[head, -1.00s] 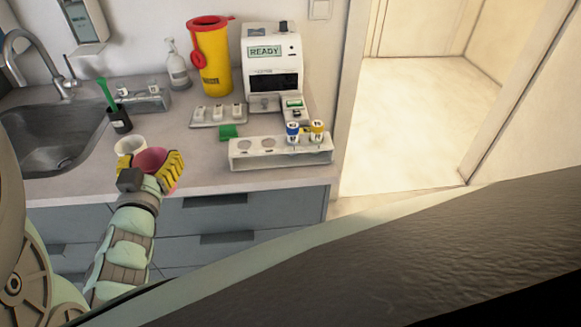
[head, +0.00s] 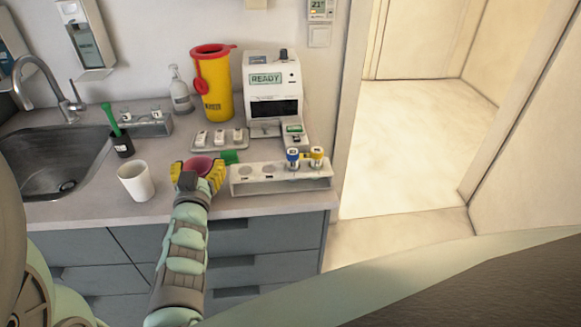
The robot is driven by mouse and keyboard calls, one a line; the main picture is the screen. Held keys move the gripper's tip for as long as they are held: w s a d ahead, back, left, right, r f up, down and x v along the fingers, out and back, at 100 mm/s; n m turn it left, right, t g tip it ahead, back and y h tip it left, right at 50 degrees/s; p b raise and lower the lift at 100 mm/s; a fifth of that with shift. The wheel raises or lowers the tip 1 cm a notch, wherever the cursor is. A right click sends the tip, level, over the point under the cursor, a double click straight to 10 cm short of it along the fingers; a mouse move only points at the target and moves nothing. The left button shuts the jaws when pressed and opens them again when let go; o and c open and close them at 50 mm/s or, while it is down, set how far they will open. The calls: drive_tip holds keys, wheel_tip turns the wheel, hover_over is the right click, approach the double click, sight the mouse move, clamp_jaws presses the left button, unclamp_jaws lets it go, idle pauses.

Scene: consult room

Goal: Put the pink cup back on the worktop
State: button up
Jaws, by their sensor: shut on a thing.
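The pink cup (head: 201,164) is between the yellow fingers of my gripper (head: 200,172), over the front part of the worktop. Only its rim and a little of its inside show; the fingers and wrist hide the rest. My gripper is shut on it. I cannot tell whether the cup's base touches the surface. The grey worktop (head: 185,207) runs from the sink to the right end by the doorway.
A white cup (head: 136,182) stands to the left of my gripper. A white rack (head: 282,180) with blue-capped and yellow-capped tubes is close on the right. A green block (head: 229,156) and a switch tray (head: 219,141) lie behind. The sink (head: 55,165) is at left.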

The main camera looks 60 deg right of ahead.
drive_tip(key=shift+f, duration=0.85)
drive_tip(key=shift+f, duration=0.1)
drive_tip(key=shift+f, duration=0.15)
drive_tip(key=o, duration=1.2)
